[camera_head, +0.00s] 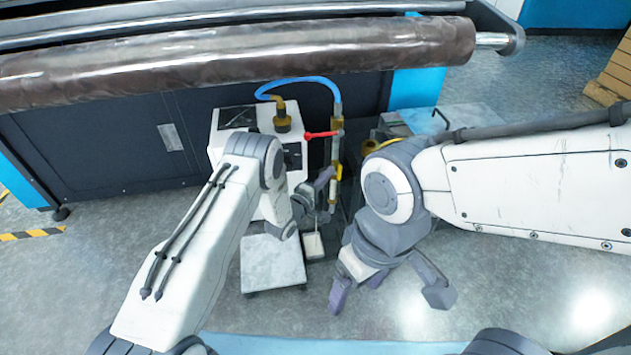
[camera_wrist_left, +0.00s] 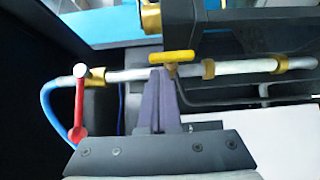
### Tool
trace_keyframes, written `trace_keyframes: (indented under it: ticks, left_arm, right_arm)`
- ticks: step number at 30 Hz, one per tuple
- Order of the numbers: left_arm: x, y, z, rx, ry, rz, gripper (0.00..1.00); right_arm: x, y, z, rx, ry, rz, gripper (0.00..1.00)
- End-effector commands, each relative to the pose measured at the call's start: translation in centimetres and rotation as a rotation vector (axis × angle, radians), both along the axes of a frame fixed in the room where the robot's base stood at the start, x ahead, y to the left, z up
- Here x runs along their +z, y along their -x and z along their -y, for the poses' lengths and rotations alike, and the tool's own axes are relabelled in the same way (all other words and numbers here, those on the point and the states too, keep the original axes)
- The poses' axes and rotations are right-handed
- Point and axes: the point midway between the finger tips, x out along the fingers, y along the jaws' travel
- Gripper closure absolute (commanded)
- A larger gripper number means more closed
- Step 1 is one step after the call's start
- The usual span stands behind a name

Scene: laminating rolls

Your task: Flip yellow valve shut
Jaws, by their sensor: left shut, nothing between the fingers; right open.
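The yellow valve (camera_head: 339,172) sits on the upright pipe beside the white machine. In the left wrist view its yellow handle (camera_wrist_left: 172,57) lies roughly parallel to the pipe (camera_wrist_left: 232,67), slightly off it. My left gripper (camera_head: 328,177) is shut and empty, close beside the valve. In the left wrist view the shut fingertips of my left gripper (camera_wrist_left: 163,76) are just below the handle; I cannot tell whether they touch it. My right gripper (camera_head: 388,295) is open and empty, above the floor to the right.
A red lever (camera_head: 322,134) is higher on the same pipe, below a blue hose (camera_head: 300,82). The white machine (camera_head: 232,125) stands left of the pipe. A large brown roll (camera_head: 240,58) spans the top. The floor at the right (camera_head: 520,280) is clear.

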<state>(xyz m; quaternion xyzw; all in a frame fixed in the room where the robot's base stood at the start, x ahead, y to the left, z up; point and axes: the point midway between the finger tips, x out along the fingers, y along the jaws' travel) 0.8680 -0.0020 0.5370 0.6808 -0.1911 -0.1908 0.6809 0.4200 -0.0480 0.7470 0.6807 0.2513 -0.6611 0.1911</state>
Motion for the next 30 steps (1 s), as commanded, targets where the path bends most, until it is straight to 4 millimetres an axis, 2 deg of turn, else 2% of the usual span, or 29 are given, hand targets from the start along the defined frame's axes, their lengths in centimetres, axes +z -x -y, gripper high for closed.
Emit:
trace_keyframes:
  ticks: [4,14,30]
  left_arm:
    - [0.0,-0.1,0.6,0.001,0.0,0.0,1.0]
    - [0.0,-0.1,0.6,0.001,-0.001,-0.001,1.0]
    - [0.4,-0.1,0.8,0.001,-0.082,-0.02,1.0]
  right_arm:
    - [-0.1,0.0,0.0,0.0,0.0,0.0,0.2]
    - [-0.1,0.0,0.0,0.0,0.0,0.0,0.2]
    - [1.1,0.0,0.0,0.0,0.0,0.0,0.2]
